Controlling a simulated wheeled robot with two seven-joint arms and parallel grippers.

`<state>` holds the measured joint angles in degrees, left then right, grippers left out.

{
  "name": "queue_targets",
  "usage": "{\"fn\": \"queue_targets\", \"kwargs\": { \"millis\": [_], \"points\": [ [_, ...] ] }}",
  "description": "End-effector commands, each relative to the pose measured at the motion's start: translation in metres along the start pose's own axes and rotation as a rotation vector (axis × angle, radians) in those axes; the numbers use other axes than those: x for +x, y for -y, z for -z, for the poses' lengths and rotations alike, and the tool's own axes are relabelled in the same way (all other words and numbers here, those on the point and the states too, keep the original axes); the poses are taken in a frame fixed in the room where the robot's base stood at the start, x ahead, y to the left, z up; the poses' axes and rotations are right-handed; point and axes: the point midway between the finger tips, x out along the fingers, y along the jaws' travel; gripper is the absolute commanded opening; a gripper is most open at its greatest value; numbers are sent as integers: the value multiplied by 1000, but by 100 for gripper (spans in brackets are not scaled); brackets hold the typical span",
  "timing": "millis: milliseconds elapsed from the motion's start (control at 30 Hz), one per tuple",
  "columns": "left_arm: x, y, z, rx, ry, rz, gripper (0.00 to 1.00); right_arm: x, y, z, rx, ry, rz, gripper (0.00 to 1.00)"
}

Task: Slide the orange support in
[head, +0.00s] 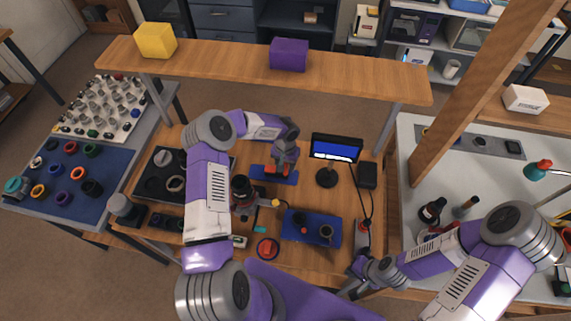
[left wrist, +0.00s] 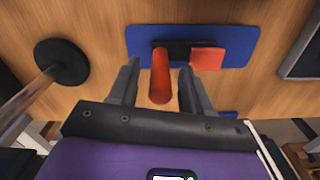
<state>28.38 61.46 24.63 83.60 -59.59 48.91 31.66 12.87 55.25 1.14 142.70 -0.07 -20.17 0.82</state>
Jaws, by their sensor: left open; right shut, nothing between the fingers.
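A blue base plate (left wrist: 235,38) lies on the wooden table; it also shows in the head view (head: 259,177). On it sit a black bar (left wrist: 178,48), a flat orange-red block (left wrist: 208,59) and an orange-red upright rod (left wrist: 160,76). I cannot tell which orange piece is the support. My left gripper (left wrist: 160,88) is open, its fingers on either side of the rod, with gaps visible. In the head view my left gripper (head: 279,170) is over the plate and hides part of it. My right gripper (head: 361,258) is shut and empty near the table's right front.
A small monitor (head: 336,149) stands right of the plate, its round base (left wrist: 62,62) close by in the left wrist view. A blue mat (head: 325,229) with dark parts lies in front. A dark tray (head: 150,187) is at left. A raised shelf (head: 220,60) spans the back.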

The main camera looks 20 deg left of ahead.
Motion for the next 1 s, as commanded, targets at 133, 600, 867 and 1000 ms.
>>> {"fn": "queue_targets", "kwargs": {
  "millis": [133, 600, 867, 1000],
  "points": [
    [1, 0, 0, -1, -1, 0, 48, 0, 0, 0, 0, 0, 0, 0],
    [1, 0, 0, -1, 0, 1, 0, 0, 0, 0, 0, 0, 0, 0],
    [1, 4, 0, -2, 0, 2, 0, 2, -1, 0, 0, 0, 0, 0],
    [2, 26, -4, -5, -1, 5, 0, 12, -5, 0, 0, 0, 0, 0]
  ]
}}
